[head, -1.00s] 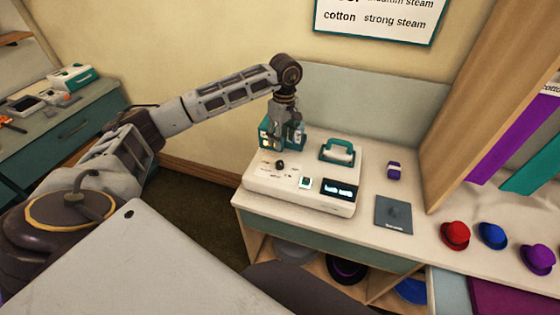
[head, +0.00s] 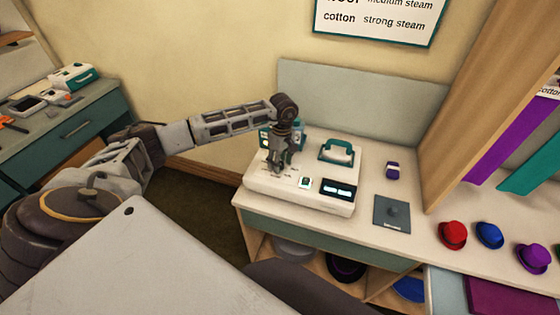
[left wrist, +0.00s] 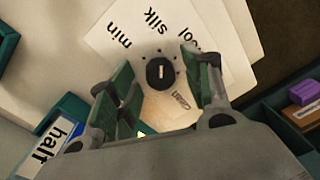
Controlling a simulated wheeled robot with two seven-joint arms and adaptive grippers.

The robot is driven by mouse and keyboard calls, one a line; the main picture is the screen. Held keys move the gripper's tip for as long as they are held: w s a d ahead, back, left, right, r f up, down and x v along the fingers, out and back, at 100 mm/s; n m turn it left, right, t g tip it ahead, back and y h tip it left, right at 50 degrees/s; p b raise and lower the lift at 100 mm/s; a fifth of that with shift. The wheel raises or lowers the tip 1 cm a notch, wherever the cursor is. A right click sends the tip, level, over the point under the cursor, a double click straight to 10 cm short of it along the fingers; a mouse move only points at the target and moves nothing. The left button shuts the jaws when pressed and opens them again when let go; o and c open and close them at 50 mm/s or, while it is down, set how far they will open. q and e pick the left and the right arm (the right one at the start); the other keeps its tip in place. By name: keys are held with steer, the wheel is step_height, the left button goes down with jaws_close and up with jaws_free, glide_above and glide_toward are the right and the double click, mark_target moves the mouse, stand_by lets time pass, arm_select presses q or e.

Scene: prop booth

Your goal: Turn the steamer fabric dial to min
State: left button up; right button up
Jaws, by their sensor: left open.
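The steamer (head: 310,205) is a white box with a teal handle (head: 337,150), standing on the left part of the counter. In the left wrist view its fabric dial (left wrist: 161,76) is a small black round knob with a short white mark, ringed by dots. The labels "min", "silk" and "wool" fan out around it; another label below is small and hard to read. My left gripper (head: 279,171) is over the dial and hides it in the head view. In the left wrist view the gripper (left wrist: 159,68) is open, one green-padded finger on each side of the dial. Contact cannot be told.
Red (head: 453,235), blue (head: 489,235) and purple (head: 533,257) hats sit farther right. A chart (head: 380,22) hangs behind. A wooden panel (head: 480,105) rises at the right.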

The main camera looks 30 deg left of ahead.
steer(key=shift+d, duration=0.3)
arm_select(q)
steer(key=shift+c, duration=0.6)
steer(key=c, duration=0.9)
steer(key=shift+c, duration=0.2)
